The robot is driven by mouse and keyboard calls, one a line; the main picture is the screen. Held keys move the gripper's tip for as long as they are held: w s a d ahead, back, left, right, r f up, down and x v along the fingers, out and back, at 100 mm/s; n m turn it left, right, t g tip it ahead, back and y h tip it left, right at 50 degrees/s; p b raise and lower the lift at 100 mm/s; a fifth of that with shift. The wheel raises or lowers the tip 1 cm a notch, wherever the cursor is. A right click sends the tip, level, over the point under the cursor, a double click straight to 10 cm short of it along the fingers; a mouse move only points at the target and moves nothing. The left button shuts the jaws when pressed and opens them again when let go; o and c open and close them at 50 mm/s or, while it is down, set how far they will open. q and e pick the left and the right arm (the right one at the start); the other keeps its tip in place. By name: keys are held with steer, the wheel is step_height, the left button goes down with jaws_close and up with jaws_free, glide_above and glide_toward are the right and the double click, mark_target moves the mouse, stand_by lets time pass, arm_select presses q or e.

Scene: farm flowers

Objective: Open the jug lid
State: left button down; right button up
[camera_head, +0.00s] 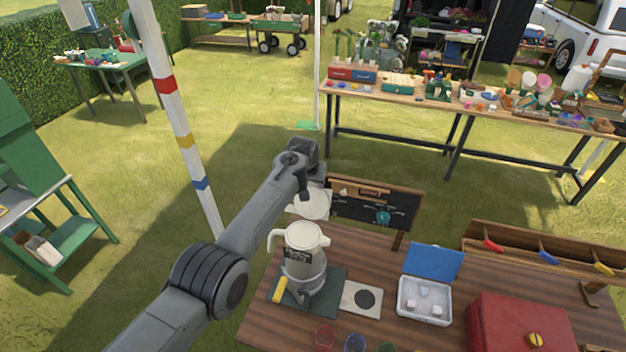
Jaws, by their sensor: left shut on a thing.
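The jug (303,274) stands upright on a dark mat on the wooden table, grey-bodied with a cream top and a handle at its left. Its cream top (303,236) faces up, with the spout to the right. My left gripper (305,195) hangs behind and above the jug, apart from its top. It is shut on a pale round flat piece (315,207); I cannot tell whether this is the jug's lid. The fingertips are small and partly hidden by my wrist. My right gripper is not in view.
The mat (328,281) also bears a yellow item (279,289). A pale tile with a dark disc (364,299), an open blue-lidded box (425,300) and a red case (520,325) stand to the right. A black tool board (365,208) is behind; a striped pole (178,115) stands left.

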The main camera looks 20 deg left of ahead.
arm_select(q)
steer(key=shift+s+f, duration=0.15)
steer(key=shift+f, duration=0.3)
steer(key=c, duration=0.6)
jaws_free()
steer(key=shift+r, duration=0.2)
steer(key=shift+r, duration=0.1)
steer(key=shift+s+r, duration=0.1)
steer(key=shift+r, duration=0.25)
steer(key=shift+s+r+p, duration=0.35)
steer(key=shift+r+p, duration=0.15)
steer(key=shift+r, duration=0.15)
steer(key=b+v, duration=0.1)
steer(key=v, duration=0.7)
steer(key=shift+r, duration=0.2)
steer(key=shift+s, duration=0.15)
steer(key=shift+c, duration=0.3)
